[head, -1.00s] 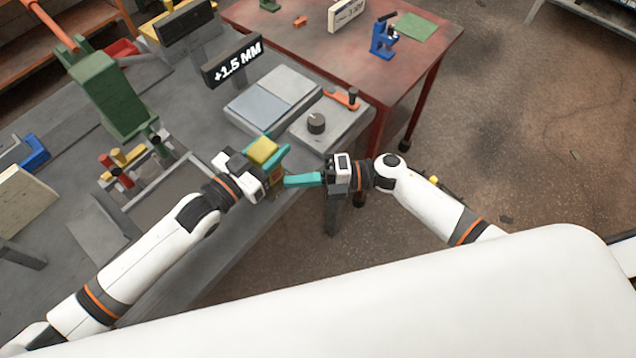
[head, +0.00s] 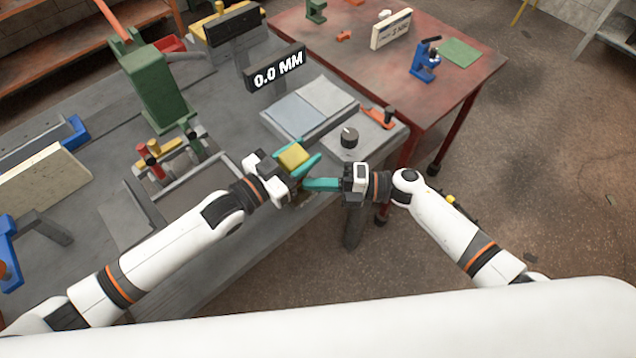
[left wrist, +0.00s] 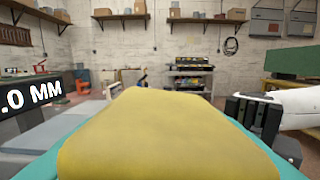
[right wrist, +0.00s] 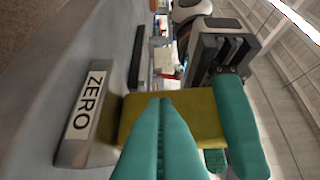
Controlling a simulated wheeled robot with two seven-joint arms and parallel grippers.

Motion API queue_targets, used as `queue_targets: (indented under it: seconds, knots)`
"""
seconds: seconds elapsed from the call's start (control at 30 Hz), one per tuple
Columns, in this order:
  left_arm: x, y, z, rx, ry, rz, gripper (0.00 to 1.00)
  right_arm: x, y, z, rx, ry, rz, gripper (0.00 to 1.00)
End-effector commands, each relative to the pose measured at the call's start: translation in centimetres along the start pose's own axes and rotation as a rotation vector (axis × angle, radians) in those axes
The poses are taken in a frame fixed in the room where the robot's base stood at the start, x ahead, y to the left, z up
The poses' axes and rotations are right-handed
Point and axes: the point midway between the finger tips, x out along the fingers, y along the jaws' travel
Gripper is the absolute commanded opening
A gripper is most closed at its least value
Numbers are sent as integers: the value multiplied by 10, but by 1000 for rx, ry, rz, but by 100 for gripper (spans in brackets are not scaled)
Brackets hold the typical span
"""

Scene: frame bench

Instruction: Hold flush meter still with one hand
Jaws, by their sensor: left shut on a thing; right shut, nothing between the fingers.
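The flush meter appears as a yellow block (head: 293,157) at the front edge of the grey bench. It fills the lower middle of the left wrist view (left wrist: 160,135). My left gripper (head: 299,153) is shut on it, with teal fingers on both sides. My right gripper (head: 309,184) is shut and empty, its fingertips close to the block's near side. In the right wrist view the closed fingers (right wrist: 160,110) overlap the yellow block (right wrist: 203,112); contact cannot be told. A display (head: 277,71) on the bench reads 0.0 MM.
A plate marked ZERO (right wrist: 84,108) stands beside the block. A box with a black knob (head: 349,137) and grey plates (head: 309,103) sit behind it. A green machine (head: 155,88) stands at left. A red table (head: 385,75) is beyond.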

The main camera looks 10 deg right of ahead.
Motion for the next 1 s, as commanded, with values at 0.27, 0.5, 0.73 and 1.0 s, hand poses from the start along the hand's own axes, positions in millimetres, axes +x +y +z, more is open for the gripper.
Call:
queue_targets:
  seconds: [0.27, 0.5, 0.73, 1.0]
  knots:
    - [-1, -6, -7, -13, 13, -6, 14, -19, -1, 19, -2, 2, -1, 0]
    - [-1, -4, -6, -9, 11, -4, 14, -72, 1, 28, 1, 2, 4, 0]
    - [-1, -3, -4, -6, 8, -3, 14, -113, 1, 29, 0, 1, 2, 0]
    - [0, -2, -3, -5, 6, -3, 14, -128, 0, 29, 0, 0, 0, 0]
